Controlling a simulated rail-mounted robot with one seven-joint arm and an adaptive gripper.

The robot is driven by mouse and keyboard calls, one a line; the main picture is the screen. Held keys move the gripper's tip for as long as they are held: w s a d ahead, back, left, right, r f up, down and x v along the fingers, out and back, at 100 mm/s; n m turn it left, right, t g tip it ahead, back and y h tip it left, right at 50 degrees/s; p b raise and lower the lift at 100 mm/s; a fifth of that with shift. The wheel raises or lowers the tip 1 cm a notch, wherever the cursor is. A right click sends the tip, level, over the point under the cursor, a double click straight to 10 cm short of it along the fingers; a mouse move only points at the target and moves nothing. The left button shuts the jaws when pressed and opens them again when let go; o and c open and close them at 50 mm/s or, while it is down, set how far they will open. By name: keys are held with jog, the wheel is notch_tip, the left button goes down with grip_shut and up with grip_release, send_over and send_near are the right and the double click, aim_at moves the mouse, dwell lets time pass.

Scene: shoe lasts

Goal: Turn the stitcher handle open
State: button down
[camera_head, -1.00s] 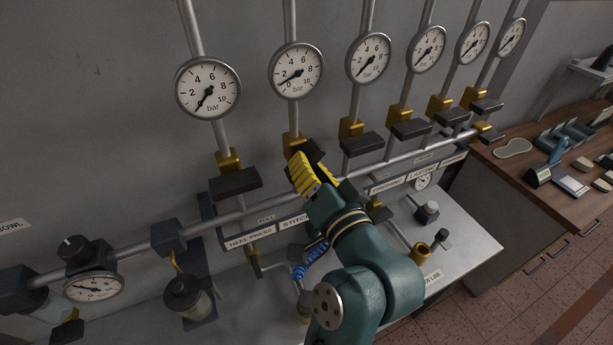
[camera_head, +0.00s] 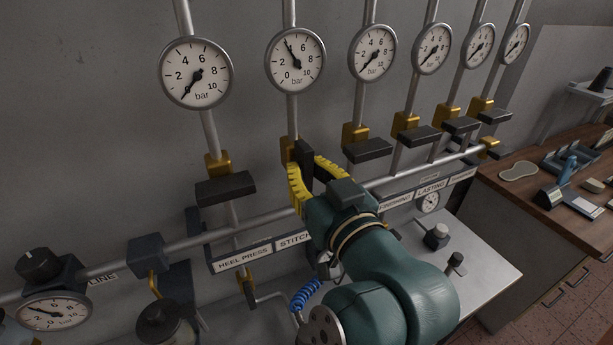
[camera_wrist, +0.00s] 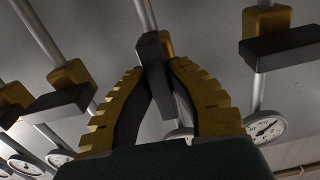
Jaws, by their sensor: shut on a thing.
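The stitcher valve is the second from the left, above the partly hidden "STITCH" label (camera_head: 292,240). Its dark handle (camera_head: 302,153) now stands roughly upright, in line with its pipe, while neighbouring handles lie crosswise. My gripper (camera_head: 308,170), with yellow ribbed fingers, is shut on this handle and hides much of it. In the wrist view the handle (camera_wrist: 153,62) sits between the two fingertips (camera_wrist: 157,72), with the brass valve body (camera_wrist: 167,43) behind it. The stitcher gauge (camera_head: 296,60) above reads about 4 bar.
The heel press handle (camera_head: 225,188) is close on the left and another crosswise handle (camera_head: 367,150) is close on the right. The manifold pipe (camera_head: 390,180) runs behind my gripper. A grey bench (camera_head: 470,270) lies below and a wooden table (camera_head: 535,205) is at right.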

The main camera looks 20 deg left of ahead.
jog(key=shift+f, duration=0.15)
dwell(0.4)
jog(key=c, duration=1)
grip_release()
jog(key=shift+a, duration=0.1)
jog(key=v, duration=1.2)
